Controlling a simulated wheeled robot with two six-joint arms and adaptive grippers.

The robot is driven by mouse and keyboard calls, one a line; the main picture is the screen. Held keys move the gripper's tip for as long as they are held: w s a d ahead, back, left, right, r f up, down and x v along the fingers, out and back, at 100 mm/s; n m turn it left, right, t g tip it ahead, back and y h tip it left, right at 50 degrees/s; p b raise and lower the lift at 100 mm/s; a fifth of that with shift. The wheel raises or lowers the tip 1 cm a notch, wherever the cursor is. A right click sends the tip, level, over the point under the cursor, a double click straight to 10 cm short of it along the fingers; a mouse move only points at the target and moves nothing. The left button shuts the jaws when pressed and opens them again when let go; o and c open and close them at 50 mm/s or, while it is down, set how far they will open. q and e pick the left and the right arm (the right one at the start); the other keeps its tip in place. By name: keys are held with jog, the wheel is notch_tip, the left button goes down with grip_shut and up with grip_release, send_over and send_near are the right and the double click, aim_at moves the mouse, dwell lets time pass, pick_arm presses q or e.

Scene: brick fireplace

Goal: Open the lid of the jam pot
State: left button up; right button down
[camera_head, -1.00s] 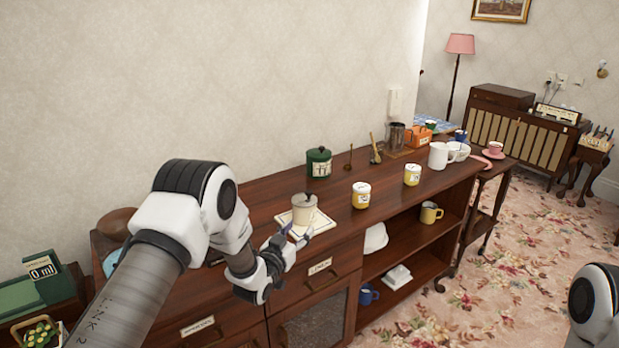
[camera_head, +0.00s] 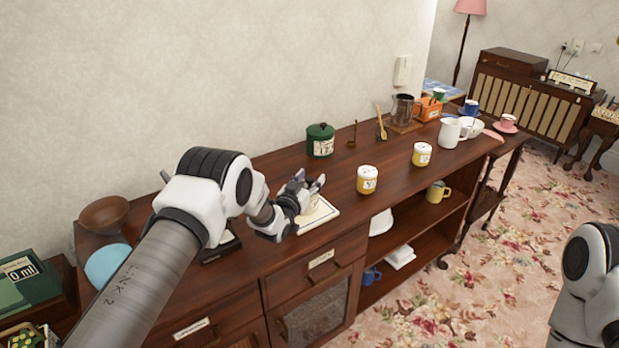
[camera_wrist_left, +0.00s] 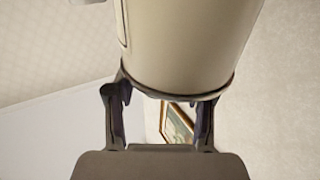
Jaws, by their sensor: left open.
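A cream pot (camera_wrist_left: 185,45) fills the upper middle of the left wrist view, with part of a dark-outlined label at its left edge. In the head view it is mostly hidden behind my left gripper (camera_head: 310,182), above a white square mat (camera_head: 327,214) on the sideboard. My left gripper is open. In the wrist view its two fingers (camera_wrist_left: 160,95) stand apart at the pot's lower visible edge; whether they touch it I cannot tell. The lid's state is hidden in the head view. My right gripper is out of view.
A brown bowl (camera_head: 104,214) and a blue dish (camera_head: 108,264) are at the left. Some bare wood lies between the jars.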

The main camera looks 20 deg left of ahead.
pick_arm(q)
jog(key=shift+s+d+r, duration=0.15)
jog(key=shift+s+r, duration=0.15)
jog(key=shift+f, duration=0.1)
grip_shut()
jog(key=shift+w, duration=0.1)
